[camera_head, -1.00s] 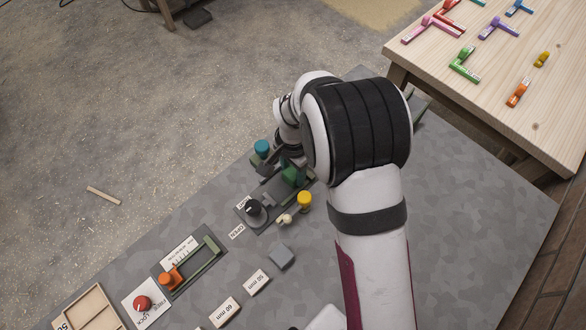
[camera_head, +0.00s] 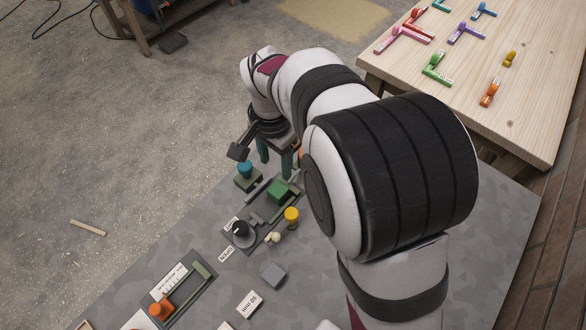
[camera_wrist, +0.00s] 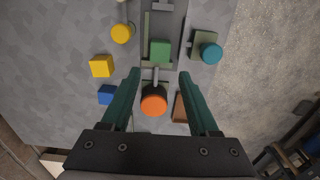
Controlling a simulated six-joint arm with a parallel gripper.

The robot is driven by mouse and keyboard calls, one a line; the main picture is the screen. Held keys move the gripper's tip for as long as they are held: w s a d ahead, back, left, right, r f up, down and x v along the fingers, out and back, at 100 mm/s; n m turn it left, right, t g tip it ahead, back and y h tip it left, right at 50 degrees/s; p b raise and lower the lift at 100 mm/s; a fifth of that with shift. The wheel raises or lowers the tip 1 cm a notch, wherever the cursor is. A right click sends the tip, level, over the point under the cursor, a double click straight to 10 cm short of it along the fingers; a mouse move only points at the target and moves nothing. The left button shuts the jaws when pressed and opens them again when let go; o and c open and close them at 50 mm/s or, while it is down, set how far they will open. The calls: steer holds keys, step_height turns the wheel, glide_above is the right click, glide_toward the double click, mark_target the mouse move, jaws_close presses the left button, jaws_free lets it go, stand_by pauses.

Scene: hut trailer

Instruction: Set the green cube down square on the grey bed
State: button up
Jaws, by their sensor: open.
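The green cube (camera_head: 278,190) rests on the grey bed (camera_head: 258,214) in the head view. In the wrist view the green cube (camera_wrist: 160,52) sits on the grey bed (camera_wrist: 166,24), its sides looking roughly in line with it. My gripper (camera_head: 275,161) is open and empty, raised above and beyond the cube. In the wrist view the two green fingers of my gripper (camera_wrist: 157,74) stand wide apart, with the cube ahead of their tips and between their lines. Nothing shows between the fingertips at their height.
A teal knob (camera_wrist: 210,53) stands beside the bed, a yellow knob (camera_wrist: 122,33) opposite. An orange round knob (camera_wrist: 154,104) shows below the cube. Yellow (camera_wrist: 101,66) and blue (camera_wrist: 107,94) blocks lie left. A black dial (camera_head: 240,228) stands at the bed's near end.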

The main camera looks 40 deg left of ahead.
steer(key=w+d+r+m, duration=0.15)
steer(key=d+r, duration=0.25)
steer(key=d, duration=0.6)
steer(key=w+d+r+m, duration=0.15)
steer(key=d+r, duration=0.35)
steer(key=d, duration=0.6)
steer(key=s+d+m+y, duration=0.1)
steer(key=s+d+m, duration=0.1)
steer(key=s+d, duration=1)
steer(key=shift+f+m+y, duration=0.3)
steer(key=shift+f+y, duration=0.1)
steer(key=shift+f, duration=0.05)
